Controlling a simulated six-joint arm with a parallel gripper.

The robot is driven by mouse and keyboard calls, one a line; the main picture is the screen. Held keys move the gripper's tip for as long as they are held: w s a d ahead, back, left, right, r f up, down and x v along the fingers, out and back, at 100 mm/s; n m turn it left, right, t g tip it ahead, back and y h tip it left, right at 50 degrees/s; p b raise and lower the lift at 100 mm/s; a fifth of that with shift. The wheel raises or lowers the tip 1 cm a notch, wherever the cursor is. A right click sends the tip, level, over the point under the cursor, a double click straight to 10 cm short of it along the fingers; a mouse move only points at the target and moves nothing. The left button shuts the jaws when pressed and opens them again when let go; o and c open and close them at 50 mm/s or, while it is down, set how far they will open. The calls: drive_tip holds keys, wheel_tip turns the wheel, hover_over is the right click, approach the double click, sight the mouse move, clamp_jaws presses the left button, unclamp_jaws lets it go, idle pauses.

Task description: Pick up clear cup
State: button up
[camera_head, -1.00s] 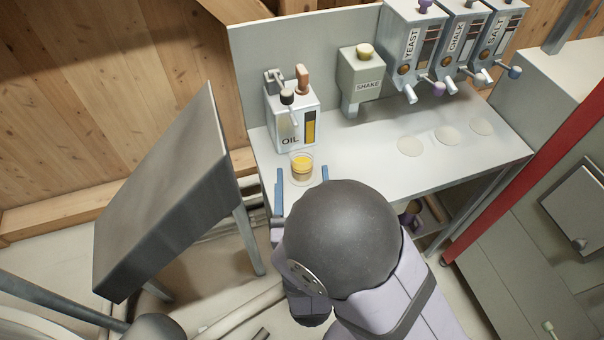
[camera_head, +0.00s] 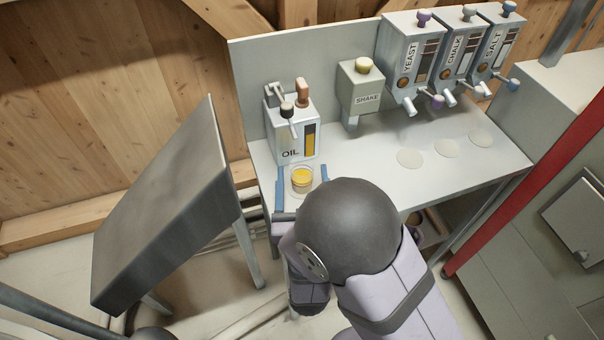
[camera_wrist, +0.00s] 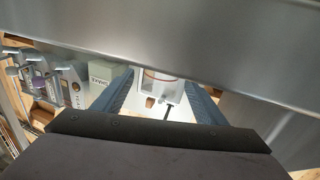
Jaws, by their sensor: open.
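The clear cup (camera_head: 302,180) stands upright on the metal table in front of the oil dispenser. It holds yellow liquid. My gripper (camera_head: 302,178) is open, its two blue fingers on the left and right of the cup, in the head view. I cannot tell whether they touch it. In the wrist view my gripper (camera_wrist: 160,85) shows its two fingers apart, with part of the cup (camera_wrist: 163,76) visible between them at the top; a grey metal surface cuts across the upper part of that view.
The oil dispenser (camera_head: 295,135) stands just behind the cup. The shake dispenser (camera_head: 360,88) and the yeast, chalk and salt dispensers (camera_head: 412,58) are to the right. Pale round discs (camera_head: 446,147) lie on the table (camera_head: 400,185). A dark grey slanted panel (camera_head: 165,205) stands at left.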

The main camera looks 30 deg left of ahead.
drive_tip(key=c, duration=1.3)
drive_tip(key=shift+r, duration=0.25)
wheel_tip(320, 180, up, 28)
drive_tip(key=p, duration=0.4)
drive_tip(key=shift+f+p, duration=0.2)
drive_tip(key=shift+p, duration=0.1)
